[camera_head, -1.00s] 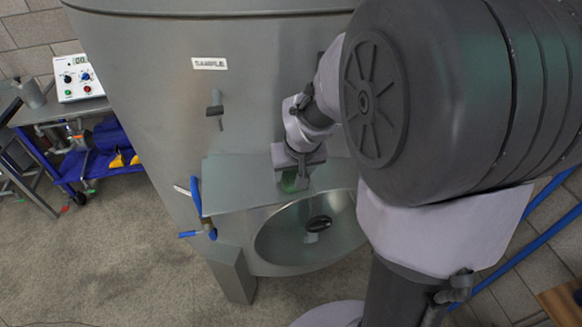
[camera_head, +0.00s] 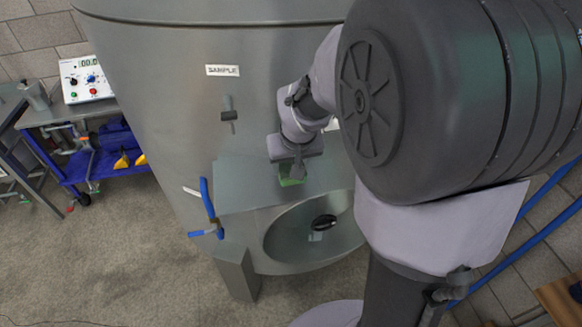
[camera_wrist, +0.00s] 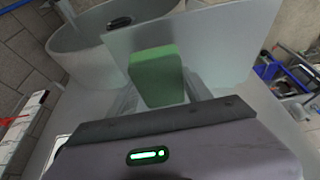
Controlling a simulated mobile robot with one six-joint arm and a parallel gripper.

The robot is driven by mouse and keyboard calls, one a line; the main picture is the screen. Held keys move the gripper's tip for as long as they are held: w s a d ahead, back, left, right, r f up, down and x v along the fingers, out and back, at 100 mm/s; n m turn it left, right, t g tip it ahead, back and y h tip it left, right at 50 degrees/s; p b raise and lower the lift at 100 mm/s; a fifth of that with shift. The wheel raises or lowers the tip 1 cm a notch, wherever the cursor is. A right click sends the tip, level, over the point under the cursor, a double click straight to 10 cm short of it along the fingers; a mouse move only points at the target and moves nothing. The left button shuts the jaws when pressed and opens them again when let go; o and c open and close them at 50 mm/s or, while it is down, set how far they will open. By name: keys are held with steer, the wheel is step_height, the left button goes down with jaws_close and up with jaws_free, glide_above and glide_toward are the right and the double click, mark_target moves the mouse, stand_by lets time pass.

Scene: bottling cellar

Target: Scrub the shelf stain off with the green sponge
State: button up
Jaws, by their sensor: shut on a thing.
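The green sponge (camera_head: 291,175) is held in my gripper (camera_head: 292,170) at the metal shelf (camera_head: 240,182) on the front of the steel tank. In the wrist view the sponge (camera_wrist: 157,76) stands between the two fingers of my gripper (camera_wrist: 160,95), which are shut on it. The shelf (camera_wrist: 220,45) lies behind and beneath the sponge there. I cannot tell whether the sponge touches the shelf. No stain can be made out on the visible part of the shelf; my arm and the sponge hide some of it.
The tank (camera_head: 160,70) bears a SAMPLE label (camera_head: 222,70) and a small tap (camera_head: 228,112). Below the shelf is a round open hatch (camera_head: 315,232). A blue-handled valve (camera_head: 208,205) sits at the shelf's left edge. A blue cart (camera_head: 105,160) stands at the left.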

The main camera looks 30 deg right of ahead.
steer(key=shift+w+a+r+p, duration=0.1)
steer(key=shift+r+p, duration=0.2)
steer(key=shift+r, duration=0.2)
steer(key=shift+w+a+r+p, duration=0.1)
steer(key=shift+r+p, duration=0.15)
steer(key=shift+r, duration=0.25)
steer(key=shift+s+r+p, duration=0.15)
steer(key=shift+r+p, duration=0.65)
steer(key=shift+r, duration=0.3)
